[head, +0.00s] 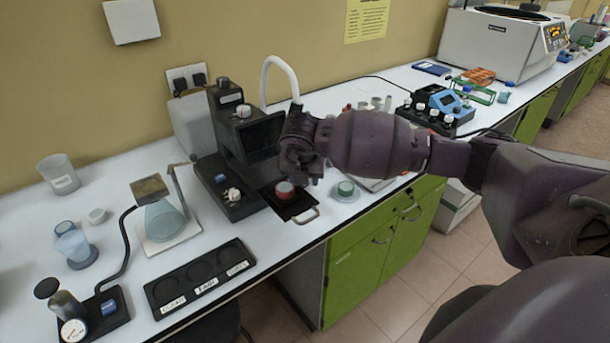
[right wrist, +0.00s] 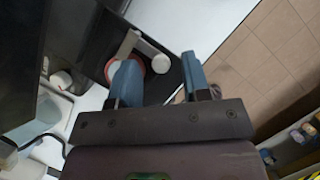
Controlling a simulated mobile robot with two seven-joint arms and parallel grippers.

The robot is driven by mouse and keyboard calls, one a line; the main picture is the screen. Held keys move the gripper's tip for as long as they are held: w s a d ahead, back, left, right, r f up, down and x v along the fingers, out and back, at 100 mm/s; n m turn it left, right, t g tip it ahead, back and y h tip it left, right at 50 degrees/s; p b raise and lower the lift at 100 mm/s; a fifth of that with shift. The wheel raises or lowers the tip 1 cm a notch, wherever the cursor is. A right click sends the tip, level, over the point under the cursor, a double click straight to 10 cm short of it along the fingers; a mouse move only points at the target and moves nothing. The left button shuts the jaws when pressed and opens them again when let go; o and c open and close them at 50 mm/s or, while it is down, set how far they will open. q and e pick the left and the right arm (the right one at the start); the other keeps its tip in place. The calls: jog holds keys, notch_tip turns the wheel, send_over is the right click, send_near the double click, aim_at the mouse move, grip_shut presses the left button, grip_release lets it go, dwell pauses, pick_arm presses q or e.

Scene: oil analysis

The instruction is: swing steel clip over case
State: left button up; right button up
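A round case with a red rim (head: 284,190) sits on a black tray (head: 303,208) with a metal handle, at the front of a black instrument (head: 228,140). The case also shows in the right wrist view (right wrist: 112,68), partly behind a blue finger. A pale angular strip (right wrist: 126,45), which looks like the steel clip, lies by the case, with a white round piece (right wrist: 159,58) near it. Whether the clip crosses the case is unclear. My right gripper (head: 301,180) is just above the tray; its two blue fingers (right wrist: 158,64) are apart with nothing clearly held. My left gripper is out of view.
A black labelled rack (head: 199,279), a flask on a stand (head: 163,218) and a gauge unit (head: 74,328) stand to the left. The bench's front edge is close to the tray.

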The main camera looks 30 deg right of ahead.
jog(key=shift+r, duration=0.1)
jog(key=v, duration=1)
jog(key=shift+a+r, duration=0.15)
jog(key=shift+r, duration=0.1)
jog(key=shift+s+f, duration=0.1)
jog(key=shift+s, duration=0.05)
